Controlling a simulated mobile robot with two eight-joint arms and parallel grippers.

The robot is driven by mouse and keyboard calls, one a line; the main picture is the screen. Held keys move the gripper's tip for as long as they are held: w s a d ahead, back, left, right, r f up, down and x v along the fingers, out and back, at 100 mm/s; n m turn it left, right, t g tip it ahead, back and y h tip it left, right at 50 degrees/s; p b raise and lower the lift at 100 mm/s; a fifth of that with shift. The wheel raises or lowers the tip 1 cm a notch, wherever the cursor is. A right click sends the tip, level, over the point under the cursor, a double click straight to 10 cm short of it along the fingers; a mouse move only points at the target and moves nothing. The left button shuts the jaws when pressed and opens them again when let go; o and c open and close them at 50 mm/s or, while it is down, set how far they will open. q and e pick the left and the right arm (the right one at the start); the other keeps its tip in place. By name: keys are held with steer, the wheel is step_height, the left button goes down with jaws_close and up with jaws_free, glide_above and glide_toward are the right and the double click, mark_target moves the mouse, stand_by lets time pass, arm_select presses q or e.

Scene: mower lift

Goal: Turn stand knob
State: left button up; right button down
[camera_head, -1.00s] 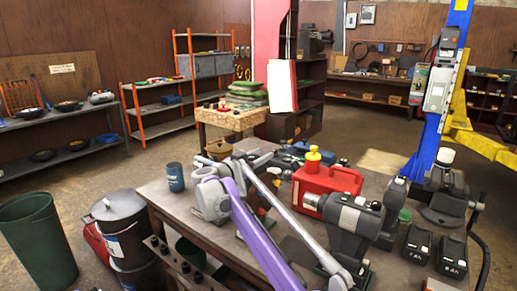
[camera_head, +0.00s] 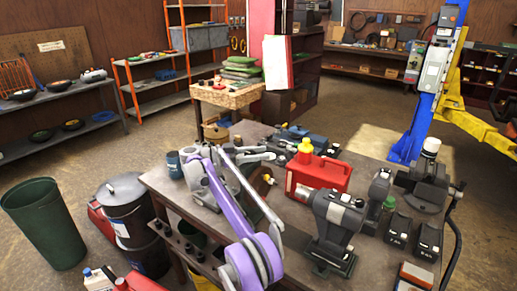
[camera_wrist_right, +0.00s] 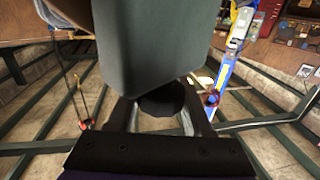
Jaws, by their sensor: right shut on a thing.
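In the right wrist view my right gripper (camera_wrist_right: 160,108) is shut on a round black knob (camera_wrist_right: 162,98). The knob sits between its two dark fingers. A large grey-green body (camera_wrist_right: 155,50) fills the top middle of that view, just above the knob, and hides what lies behind it. In the head view my purple and grey arm (camera_head: 222,205) is over the left part of the workbench (camera_head: 165,197). Its fingers and the held knob are too small and covered to make out there. My left gripper is not in view.
The bench holds a red can (camera_head: 325,176), a dark machine (camera_head: 335,222), black battery packs (camera_head: 398,229) and a blue cup (camera_head: 174,165). A dark drum (camera_head: 125,210) and green bin (camera_head: 45,222) stand left. A blue lift post (camera_head: 427,100) stands behind.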

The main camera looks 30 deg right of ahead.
steer(key=shift+d+r, duration=0.1)
stand_by(0.4)
steer(key=shift+c, duration=1.6)
jaws_free()
steer(key=shift+s+g, duration=0.1)
steer(key=shift+g, duration=0.2)
